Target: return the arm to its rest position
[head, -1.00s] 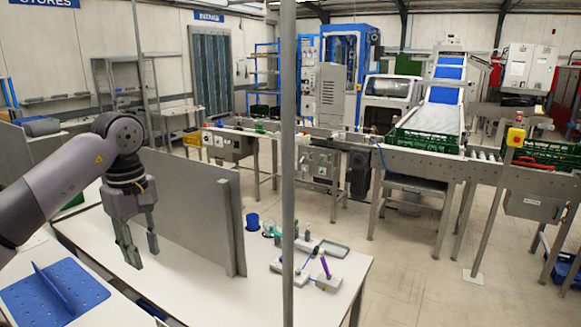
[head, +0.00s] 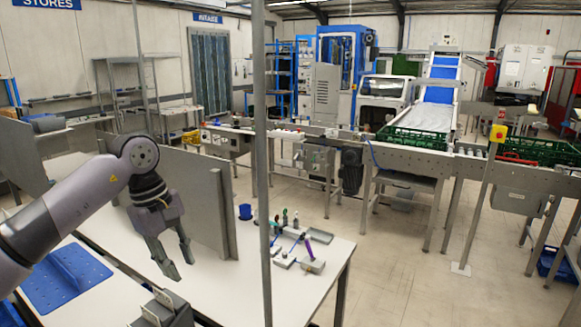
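My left gripper (head: 180,271) is in the head view at the left, above the white table (head: 225,291). Its two fingers point down and are apart, with nothing between them. My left arm comes in from the left edge, bent at the elbow, with its hand hanging beside the grey upright panel (head: 205,192).
A blue perforated tray (head: 62,282) lies at the left. A grey post (head: 261,150) rises in front. Green crates (head: 413,138) sit on the conveyor behind.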

